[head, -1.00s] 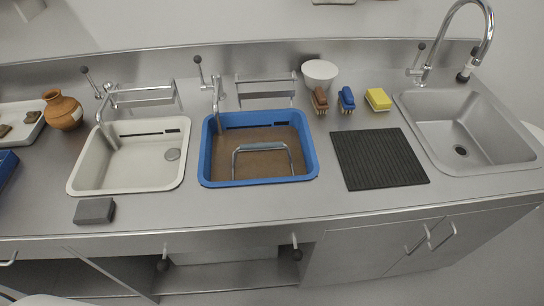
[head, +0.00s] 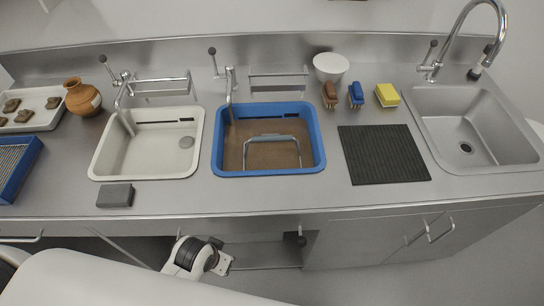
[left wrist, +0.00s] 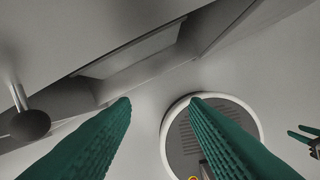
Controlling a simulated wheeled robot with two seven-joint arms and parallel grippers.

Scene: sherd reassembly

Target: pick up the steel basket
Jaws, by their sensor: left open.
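A steel arched handle (head: 272,137) stands in the blue basin (head: 217,150). Brown fill in the basin hides whatever is below the handle, so I cannot see the basket's body. My left arm shows at the bottom left of the head view, low in front of the counter; its fingers are not clear there. In the left wrist view my left gripper (left wrist: 159,101) has two green ribbed fingers wide apart with nothing between them. My right gripper (left wrist: 303,135) shows small at the right edge of that view, its dark green fingers apart and empty.
A white basin (head: 97,160) is left of the blue one, with a grey block (head: 115,195) in front. Taps and steel racks stand behind. A black mat (head: 384,154), brushes, a yellow sponge (head: 387,95) and a sink (head: 470,130) are to the right. A jar (head: 82,97) is at left.

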